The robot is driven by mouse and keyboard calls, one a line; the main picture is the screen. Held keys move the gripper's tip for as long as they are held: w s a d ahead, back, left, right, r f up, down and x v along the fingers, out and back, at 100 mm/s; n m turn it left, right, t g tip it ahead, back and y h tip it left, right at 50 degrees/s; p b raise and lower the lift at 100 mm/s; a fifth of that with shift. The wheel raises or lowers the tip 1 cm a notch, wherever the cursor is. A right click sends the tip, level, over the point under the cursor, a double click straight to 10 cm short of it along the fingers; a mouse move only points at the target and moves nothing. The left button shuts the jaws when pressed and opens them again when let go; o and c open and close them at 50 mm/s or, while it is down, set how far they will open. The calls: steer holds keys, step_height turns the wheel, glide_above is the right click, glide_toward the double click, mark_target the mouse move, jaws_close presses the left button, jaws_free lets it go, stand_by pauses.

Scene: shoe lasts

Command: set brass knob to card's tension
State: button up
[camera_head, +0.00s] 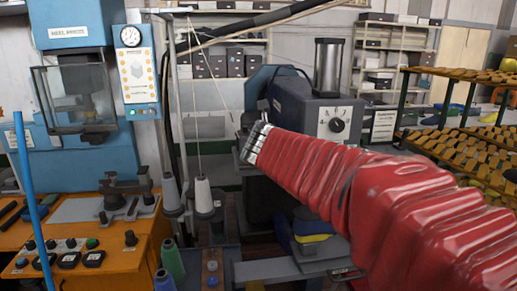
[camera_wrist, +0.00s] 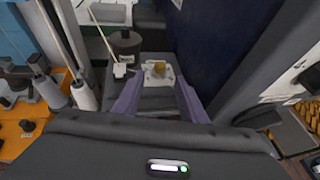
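The brass knob (camera_wrist: 158,67) is a small yellowish piece on a pale plate, seen in the wrist view just beyond my fingertips. My gripper (camera_wrist: 157,86) has its two purple-grey fingers spread apart, with a gap between them, and the knob lines up with that gap. I see no contact between fingers and knob. In the head view my red-sleeved arm reaches to the dark blue machine (camera_head: 290,105), and the brass knob cannot be made out there. A white card (camera_head: 384,125) with print hangs right of the machine; its text is too small to read.
A black dial knob (camera_head: 338,125) with numbers sits on the machine's grey face. Thread cones (camera_head: 204,196) and a thin upright rod stand left of my arm. A blue press (camera_head: 75,90) is at far left; racks of shoe lasts (camera_head: 470,150) fill the right.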

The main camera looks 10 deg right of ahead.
steer(key=shift+x, duration=4.25)
steer(key=shift+c, duration=0.6)
jaws_close()
steer(key=shift+a, duration=0.15)
